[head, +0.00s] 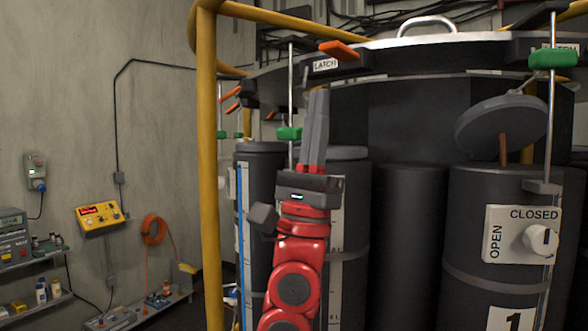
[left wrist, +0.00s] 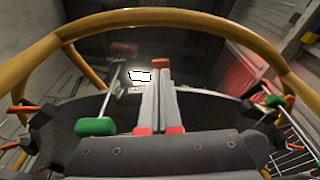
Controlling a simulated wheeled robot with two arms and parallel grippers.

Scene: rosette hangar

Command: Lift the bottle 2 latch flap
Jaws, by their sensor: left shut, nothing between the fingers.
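In the head view an orange latch flap (head: 339,50) sticks out at the rim of the round lid, beside a white LATCH label (head: 326,65). No bottle number shows beside this flap. My left gripper (head: 318,93) points up just below the label and flap, its fingers shut and empty. My right gripper is not in view.
A green-handled rod (head: 289,133) stands close left of my gripper. A yellow post (head: 207,180) rises further left. The dark lid (head: 400,62) overhangs the bottles. The bottle marked 1 (head: 465,240) stands at the right, with a second green handle (head: 553,59) above.

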